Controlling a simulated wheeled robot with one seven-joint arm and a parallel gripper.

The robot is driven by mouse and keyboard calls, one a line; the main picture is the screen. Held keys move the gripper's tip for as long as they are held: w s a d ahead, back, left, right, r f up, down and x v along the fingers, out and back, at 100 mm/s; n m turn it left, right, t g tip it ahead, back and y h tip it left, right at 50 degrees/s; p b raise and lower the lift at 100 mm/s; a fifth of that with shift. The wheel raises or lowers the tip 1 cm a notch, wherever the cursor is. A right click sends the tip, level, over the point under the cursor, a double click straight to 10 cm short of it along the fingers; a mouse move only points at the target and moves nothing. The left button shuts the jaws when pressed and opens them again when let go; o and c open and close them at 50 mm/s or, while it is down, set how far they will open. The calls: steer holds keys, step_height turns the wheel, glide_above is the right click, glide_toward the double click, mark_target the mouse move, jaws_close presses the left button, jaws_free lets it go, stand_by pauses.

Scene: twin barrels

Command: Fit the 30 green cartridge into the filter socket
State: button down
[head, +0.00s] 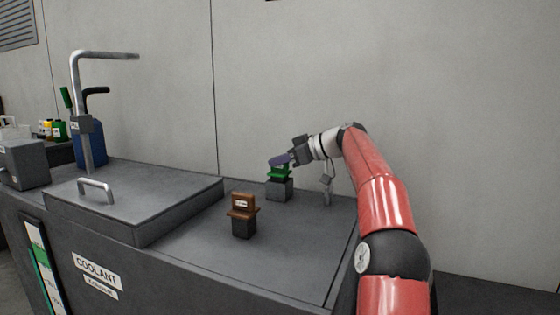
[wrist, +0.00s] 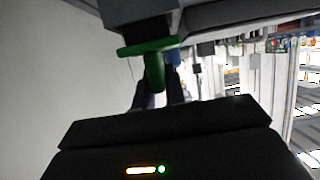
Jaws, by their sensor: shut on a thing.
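The green cartridge (head: 279,173) is in my gripper (head: 278,160), at the far side of the counter. It sits directly over a grey block-shaped socket (head: 279,189). In the wrist view the green cartridge (wrist: 150,48) has a wide flange and a stem between my finger tips (wrist: 160,88). The flange lies close against a dark block (wrist: 140,14), which seems to be the socket. I cannot tell how deep the cartridge sits. Its number is not readable.
A brown cartridge (head: 243,201) stands in a dark block (head: 243,229) nearer the front. A raised lid (head: 140,203) with a handle (head: 96,190) and a bent pipe (head: 88,130) are at left. The counter's front right (head: 290,255) is clear. A wall stands behind.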

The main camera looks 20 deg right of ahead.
steer(key=shift+f, duration=0.2)
steer(key=c, duration=1.4)
jaws_free()
steer(key=shift+o, duration=0.2)
steer(key=v, duration=0.8)
steer(key=shift+r, duration=0.15)
